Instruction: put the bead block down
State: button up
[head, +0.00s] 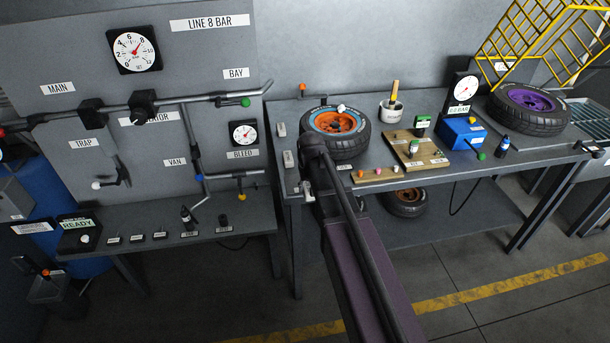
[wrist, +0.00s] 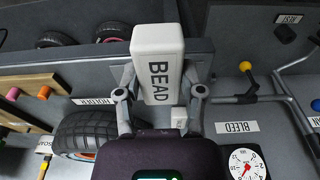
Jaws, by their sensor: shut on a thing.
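The bead block (wrist: 158,65) is a white block with rounded edges and the word BEAD on its side. In the wrist view it sits between the two fingers of my gripper (wrist: 159,94), which is shut on it. In the head view my gripper (head: 306,187) is at the left front corner of the workbench (head: 360,108). The block is small and partly hidden there by my arm. I cannot tell from these views whether its underside touches anything.
Pale blocks (head: 289,158) lie along the bench's left end. A wooden board (head: 416,148) and colored pegs (head: 377,170) are to the right. Pipes and a gauge (head: 243,133) are on the left panel.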

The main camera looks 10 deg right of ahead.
jog(key=w, duration=0.7)
jog(key=w+f, duration=0.1)
jog(key=w, duration=0.2)
jog(key=shift+w+d+b, duration=0.4)
jog(key=shift+w, duration=0.3)
jog(key=shift+w+f+b, duration=0.35)
jog(key=shift+f+b, duration=1.5)
jog(key=shift+f, duration=0.2)
jog(key=o, duration=1.2)
jog(key=shift+r, duration=0.15)
